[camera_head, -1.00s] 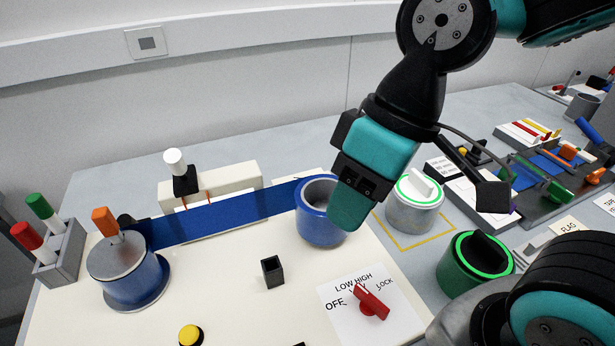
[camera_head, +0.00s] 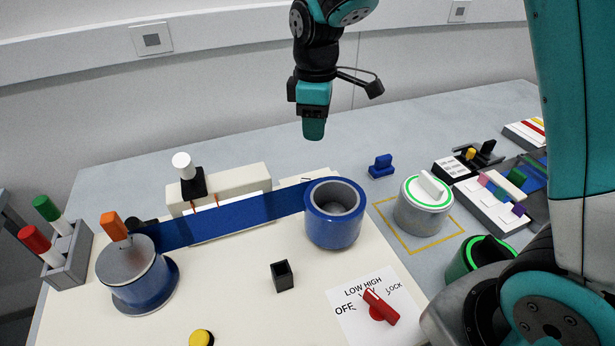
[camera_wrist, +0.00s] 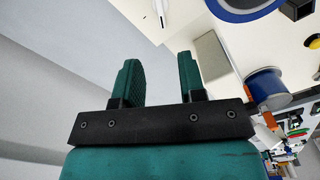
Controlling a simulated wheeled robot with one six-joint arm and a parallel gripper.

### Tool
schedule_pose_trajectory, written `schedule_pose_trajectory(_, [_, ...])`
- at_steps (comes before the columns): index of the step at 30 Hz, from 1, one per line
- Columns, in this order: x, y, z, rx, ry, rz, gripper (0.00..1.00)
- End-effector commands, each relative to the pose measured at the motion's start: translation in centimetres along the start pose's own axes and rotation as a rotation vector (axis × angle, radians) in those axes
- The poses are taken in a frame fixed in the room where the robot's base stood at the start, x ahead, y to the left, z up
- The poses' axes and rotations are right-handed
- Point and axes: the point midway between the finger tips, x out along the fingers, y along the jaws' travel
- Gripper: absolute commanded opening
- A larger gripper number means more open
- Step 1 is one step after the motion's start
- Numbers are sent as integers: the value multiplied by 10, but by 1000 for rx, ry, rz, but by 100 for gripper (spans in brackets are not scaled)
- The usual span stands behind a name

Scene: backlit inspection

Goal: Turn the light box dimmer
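A red knob (camera_head: 380,308) sits on a white plate (camera_head: 352,318) marked OFF, LOW, HIGH and LOCK, at the front right of the cream board. Its bar slants, with the upper-left end toward the LOW and HIGH labels; the exact setting is hard to read. A low cream box (camera_head: 235,183) stands behind the blue band, with a black post topped by a white cap (camera_head: 183,166) at its left. My gripper (camera_head: 313,130) hangs fingers-down above the back of the table, far behind the knob. In the wrist view its two fingers (camera_wrist: 158,65) are apart with nothing between them.
A blue band (camera_head: 225,213) runs from a blue spool (camera_head: 140,280) to a blue cup (camera_head: 334,215). A small black holder (camera_head: 283,276) and yellow button (camera_head: 201,338) are on the board. A grey lidded pot (camera_head: 423,206) stands right.

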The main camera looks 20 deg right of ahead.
Motion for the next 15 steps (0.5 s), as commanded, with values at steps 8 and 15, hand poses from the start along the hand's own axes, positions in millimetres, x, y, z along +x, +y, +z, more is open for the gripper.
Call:
schedule_pose_trajectory(8, [66,-1,1,0,-4,-6,37])
schedule_pose_trajectory(15, [113,-2,0,-1,-2,-3,37])
